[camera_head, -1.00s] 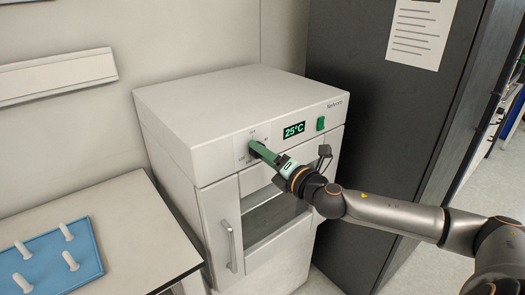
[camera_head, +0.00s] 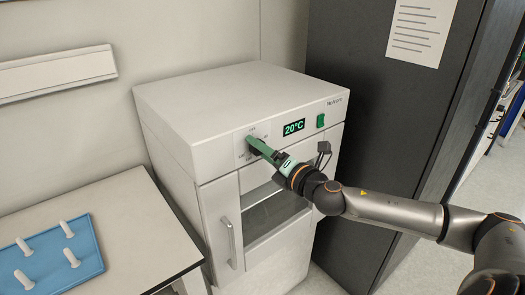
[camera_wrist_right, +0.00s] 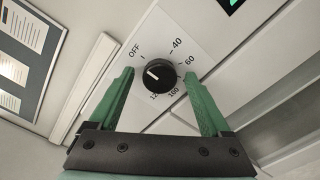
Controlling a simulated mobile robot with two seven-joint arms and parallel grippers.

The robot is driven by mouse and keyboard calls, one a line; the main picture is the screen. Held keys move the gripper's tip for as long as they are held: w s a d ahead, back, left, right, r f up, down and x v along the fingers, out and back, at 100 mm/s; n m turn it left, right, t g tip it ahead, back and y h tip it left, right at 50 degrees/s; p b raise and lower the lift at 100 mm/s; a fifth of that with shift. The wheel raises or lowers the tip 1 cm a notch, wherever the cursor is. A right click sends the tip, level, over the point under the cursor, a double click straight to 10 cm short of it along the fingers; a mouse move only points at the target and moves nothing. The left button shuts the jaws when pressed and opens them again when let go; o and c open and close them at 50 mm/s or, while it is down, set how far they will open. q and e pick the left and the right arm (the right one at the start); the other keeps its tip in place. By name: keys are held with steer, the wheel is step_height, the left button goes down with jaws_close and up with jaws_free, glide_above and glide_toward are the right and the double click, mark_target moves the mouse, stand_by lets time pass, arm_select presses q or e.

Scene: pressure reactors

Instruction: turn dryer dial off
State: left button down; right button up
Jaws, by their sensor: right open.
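The dryer (camera_head: 225,95) is a white cabinet with a green-lit display (camera_head: 294,127) reading 20°C. Its black round dial (camera_wrist_right: 159,77) shows in the right wrist view, ringed by OFF and temperature marks. The dial's white pointer line points left, just below the OFF tick. In the head view the dial is mostly hidden behind my right gripper (camera_head: 256,145), which is at the dryer's front panel. In the right wrist view the green fingers are open, one on each side of the dial, with gaps visible between them and the knob. My left gripper is not in view.
A green switch (camera_head: 320,121) sits right of the display. The dryer door has a vertical handle (camera_head: 230,242). A bench (camera_head: 140,215) with a blue pegged mat (camera_head: 45,250) stands at left. A tall dark cabinet (camera_head: 385,120) stands close on the right.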

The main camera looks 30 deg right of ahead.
steer(key=s+p, duration=0.2)
steer(key=s, duration=1)
steer(key=shift+s+d, duration=0.2)
steer(key=shift+d, duration=0.25)
stand_by(0.9)
stand_by(0.6)
